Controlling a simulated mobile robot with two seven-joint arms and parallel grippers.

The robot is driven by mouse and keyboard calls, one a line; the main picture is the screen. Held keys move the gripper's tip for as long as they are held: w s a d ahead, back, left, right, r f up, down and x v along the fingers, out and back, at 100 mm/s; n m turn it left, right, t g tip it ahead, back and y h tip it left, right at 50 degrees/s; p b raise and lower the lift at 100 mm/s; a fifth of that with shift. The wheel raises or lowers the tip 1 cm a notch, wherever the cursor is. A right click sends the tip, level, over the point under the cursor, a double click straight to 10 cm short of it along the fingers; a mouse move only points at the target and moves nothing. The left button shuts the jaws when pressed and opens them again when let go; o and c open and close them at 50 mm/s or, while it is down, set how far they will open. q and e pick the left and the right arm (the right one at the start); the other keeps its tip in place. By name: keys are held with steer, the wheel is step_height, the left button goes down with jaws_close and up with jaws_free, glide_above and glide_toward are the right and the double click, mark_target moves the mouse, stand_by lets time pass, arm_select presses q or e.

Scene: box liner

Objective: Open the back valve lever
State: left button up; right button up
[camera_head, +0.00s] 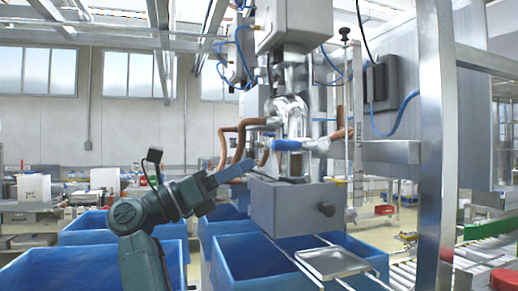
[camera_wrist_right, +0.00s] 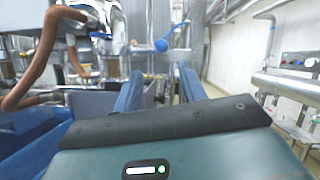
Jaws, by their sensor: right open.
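A blue valve lever handle (camera_head: 287,145) shows on the pipework of the steel machine in the head view. A round blue end (camera_wrist_right: 161,45) shows ahead, beyond the fingertips, in the right wrist view; I cannot tell whether it is the same lever or whether it is the back one. My right gripper (camera_head: 238,171) reaches in from the lower left and points at the pipework, left of and a little below the blue handle. In the wrist view its two blue fingers (camera_wrist_right: 160,82) are apart with nothing held between them. My left gripper is not in view.
Brown hoses (camera_head: 237,133) hang close to the right gripper, and one shows at the left in the wrist view (camera_wrist_right: 30,65). A grey steel box (camera_head: 290,207) is just below the handle. Large blue bins (camera_head: 85,272) stand below. A steel post (camera_head: 433,150) rises at right.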

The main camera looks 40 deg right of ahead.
mark_target(295, 143)
steer(key=p+x, duration=0.3)
steer(key=x, duration=0.9)
steer(key=shift+s+r+p, duration=0.15)
steer(key=shift+s+p, duration=0.05)
steer(key=shift+p, duration=0.15)
steer(key=shift+s+d+r, duration=0.1)
steer(key=shift+d, duration=0.45)
steer(key=shift+c, duration=0.3)
jaws_close()
